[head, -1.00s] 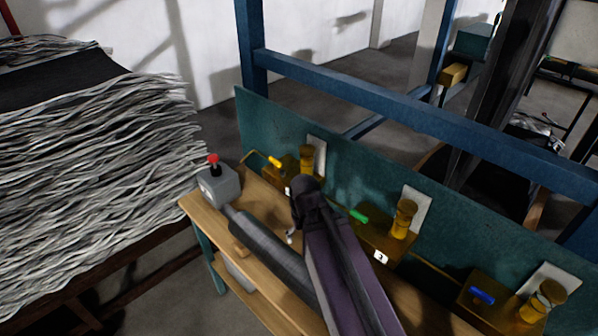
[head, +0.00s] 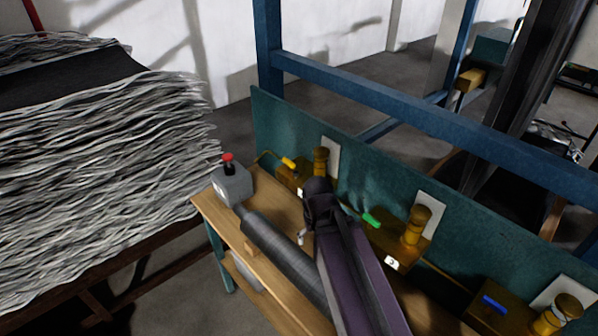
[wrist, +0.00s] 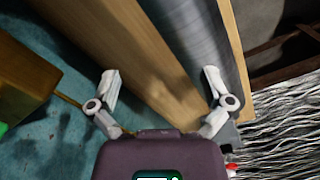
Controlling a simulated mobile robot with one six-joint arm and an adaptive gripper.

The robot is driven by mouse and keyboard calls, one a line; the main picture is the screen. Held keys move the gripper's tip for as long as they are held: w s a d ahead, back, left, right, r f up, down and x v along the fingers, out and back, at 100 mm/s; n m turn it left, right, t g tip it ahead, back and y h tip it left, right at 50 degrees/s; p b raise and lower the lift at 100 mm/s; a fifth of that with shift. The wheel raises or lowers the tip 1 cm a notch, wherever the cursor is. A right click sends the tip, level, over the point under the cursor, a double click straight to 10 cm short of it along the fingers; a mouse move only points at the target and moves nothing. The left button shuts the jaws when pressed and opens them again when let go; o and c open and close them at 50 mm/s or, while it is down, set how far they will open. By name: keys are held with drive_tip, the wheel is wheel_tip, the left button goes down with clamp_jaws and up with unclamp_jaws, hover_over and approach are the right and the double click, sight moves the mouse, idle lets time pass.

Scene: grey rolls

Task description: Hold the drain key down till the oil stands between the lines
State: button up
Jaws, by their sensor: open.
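Three brass blocks stand along the teal panel, each with a coloured key and an amber sight glass. The keys are yellow (head: 289,162), green (head: 371,221) and blue (head: 494,304). The glasses stand beside them: left (head: 321,161), middle (head: 417,226) and right (head: 565,310). The oil levels and lines are too small to read. My gripper (wrist: 161,82) is open and empty, its fingers spread above the bench. In the head view my arm covers part of the bench between the yellow and green keys. No key is between my fingers.
A grey box (head: 233,186) with a red knob (head: 228,162) stands at the bench's left end. A dark grey roll (head: 280,255) lies along the front of the wooden bench. A blue frame beam (head: 400,100) runs behind the panel. Stacked grey strands (head: 100,180) fill the left.

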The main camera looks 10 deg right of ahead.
clamp_jaws()
idle(1.4)
